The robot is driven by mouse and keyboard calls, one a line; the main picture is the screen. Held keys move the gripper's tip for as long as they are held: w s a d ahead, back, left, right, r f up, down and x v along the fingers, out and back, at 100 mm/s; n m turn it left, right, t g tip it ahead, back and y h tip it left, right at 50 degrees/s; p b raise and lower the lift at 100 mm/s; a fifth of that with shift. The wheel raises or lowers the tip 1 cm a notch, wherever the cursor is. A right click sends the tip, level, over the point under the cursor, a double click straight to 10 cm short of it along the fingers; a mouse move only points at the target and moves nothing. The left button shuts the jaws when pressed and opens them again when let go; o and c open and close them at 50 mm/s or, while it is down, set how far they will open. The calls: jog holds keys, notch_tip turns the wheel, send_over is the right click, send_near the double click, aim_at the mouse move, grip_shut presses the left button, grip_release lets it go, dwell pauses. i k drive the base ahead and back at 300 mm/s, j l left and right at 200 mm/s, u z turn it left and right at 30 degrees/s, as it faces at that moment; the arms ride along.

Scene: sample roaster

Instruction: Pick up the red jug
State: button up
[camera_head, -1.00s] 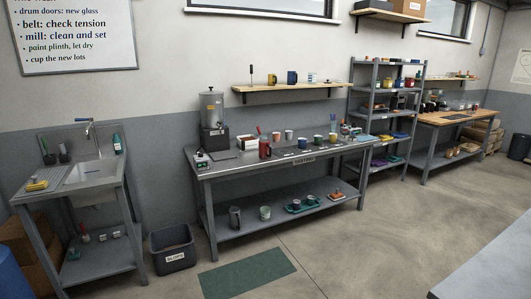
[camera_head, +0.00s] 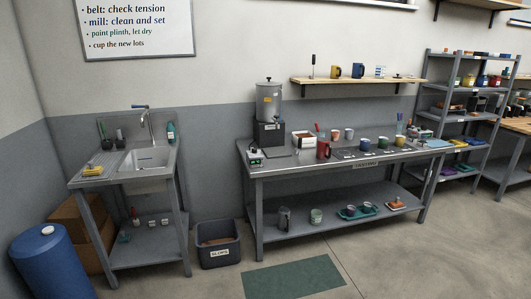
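The red jug (camera_head: 323,150) stands upright on the steel workbench (camera_head: 262,169), left of the middle of its top. It is to the right of the large grey urn, in front of a small white box with red items in it. Nothing visibly covers the jug. My gripper does not show in this view.
The grey urn (camera_head: 269,100) stands at the bench's left. Several cups stand right of the jug. A sink (camera_head: 145,160), a slops bin (camera_head: 218,245) and a blue barrel (camera_head: 51,262) are to the left. A green mat (camera_head: 292,278) lies on open floor before the bench.

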aim_at(324, 148)
jog(key=i, duration=1.8)
jog(key=i+j+z, duration=0.3)
jog(key=i, duration=0.3)
jog(key=i+j+z, duration=0.25)
jog(key=i, duration=0.35)
jog(key=i+j+z, duration=0.3)
jog(key=i, duration=0.3)
jog(key=j, duration=0.1)
